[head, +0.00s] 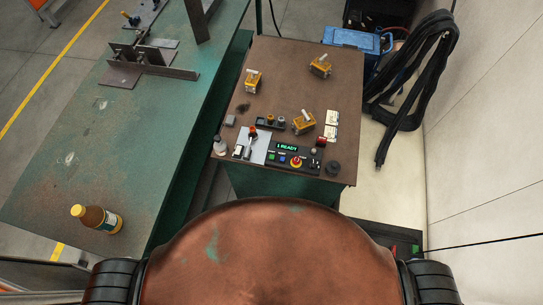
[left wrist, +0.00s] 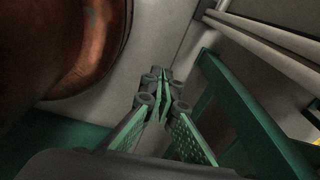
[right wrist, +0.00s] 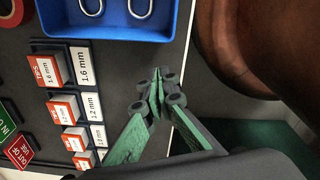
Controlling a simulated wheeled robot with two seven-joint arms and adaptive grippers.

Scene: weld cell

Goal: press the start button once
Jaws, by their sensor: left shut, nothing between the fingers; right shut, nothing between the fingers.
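A black control panel (head: 305,166) sits near the front edge of a small brown-topped table. Its lit display (head: 288,147) reads "1 READY". Below the display is a row of small coloured buttons, a green one (head: 272,156) at the left and a blue one (head: 282,158) beside it. A red knob on a yellow ring (head: 296,162) is to their right. Button labels are too small to read. My left gripper (left wrist: 160,78) is shut and empty, low beside green metal legs. My right gripper (right wrist: 160,80) is shut and empty, near a dark labelled board. Neither gripper shows in the head view.
The table (head: 300,85) also holds several yellow blocks, a grey plate with a red-topped lever (head: 252,134) and a white bottle (head: 219,145). A green workbench (head: 130,130) stands left. A blue tray (right wrist: 110,18) and red-labelled boxes (right wrist: 63,110) are near my right gripper.

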